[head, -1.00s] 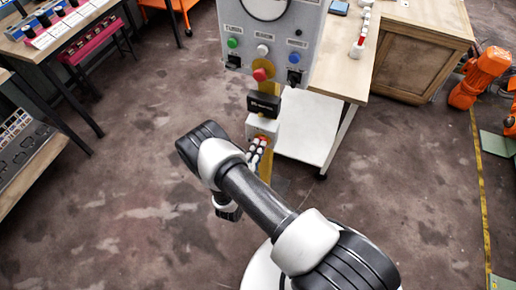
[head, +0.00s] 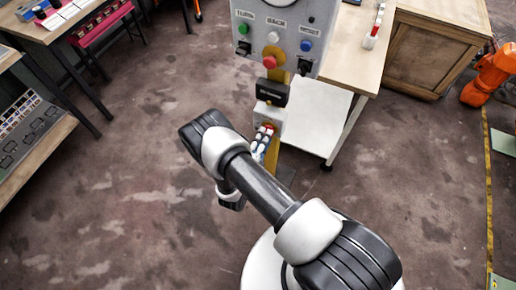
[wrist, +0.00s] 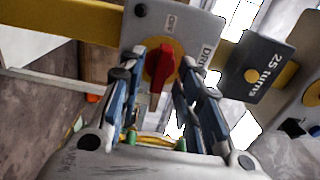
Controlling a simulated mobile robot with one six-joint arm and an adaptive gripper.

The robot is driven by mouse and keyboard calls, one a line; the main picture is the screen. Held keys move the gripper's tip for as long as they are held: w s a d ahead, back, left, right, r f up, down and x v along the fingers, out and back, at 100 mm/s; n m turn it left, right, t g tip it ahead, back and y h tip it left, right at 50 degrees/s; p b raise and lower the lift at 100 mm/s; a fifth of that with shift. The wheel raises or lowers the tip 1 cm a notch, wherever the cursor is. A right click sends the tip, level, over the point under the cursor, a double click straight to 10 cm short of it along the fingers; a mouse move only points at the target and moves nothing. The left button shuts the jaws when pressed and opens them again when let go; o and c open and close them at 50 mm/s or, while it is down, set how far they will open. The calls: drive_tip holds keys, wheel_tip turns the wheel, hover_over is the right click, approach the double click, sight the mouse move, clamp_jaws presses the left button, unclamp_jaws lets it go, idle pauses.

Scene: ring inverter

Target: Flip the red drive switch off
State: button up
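The red drive switch (wrist: 160,68) is a red lever on a yellow disc, on a light grey box (wrist: 190,25) with part of a "DRIVE" label and an "OFF" label. In the wrist view the lever stands between the two fingers of my gripper (wrist: 163,60), with a gap showing on each side. My gripper is open. In the head view the grey box (head: 276,115) is on the yellow post, and my gripper (head: 264,138) is at its front. There the lever is small and partly hidden by the fingers.
A black plate reading "25 turns" (wrist: 262,68) is beside the switch box; in the head view it sits above it (head: 272,93). Higher up is a grey panel (head: 257,42) with green, white, blue and red buttons.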

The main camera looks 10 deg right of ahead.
drive_tip(key=v, duration=1.1)
drive_tip(key=s+d+r+m+g+h, duration=0.1)
drive_tip(key=d+r+m+g, duration=0.2)
drive_tip(key=r+m+g, duration=0.35)
drive_tip(key=s+d+r+m+g+h, duration=0.1)
drive_tip(key=d+r+m+g, duration=0.25)
drive_tip(key=r+m, duration=0.6)
drive_tip(key=s+d+r+m+g+h, duration=0.1)
drive_tip(key=d+r+m+g, duration=0.3)
drive_tip(key=r+m, duration=0.35)
drive_tip(key=s+a+r+m+t+y, duration=0.3)
drive_tip(key=s+r+m+y, duration=1)
drive_tip(key=m, duration=1)
wheel_tip(320, 180, up, 4)
drive_tip(key=shift+s+f+t+y, duration=0.3)
drive_tip(key=shift+s+t, duration=0.3)
drive_tip(key=shift+s, duration=0.25)
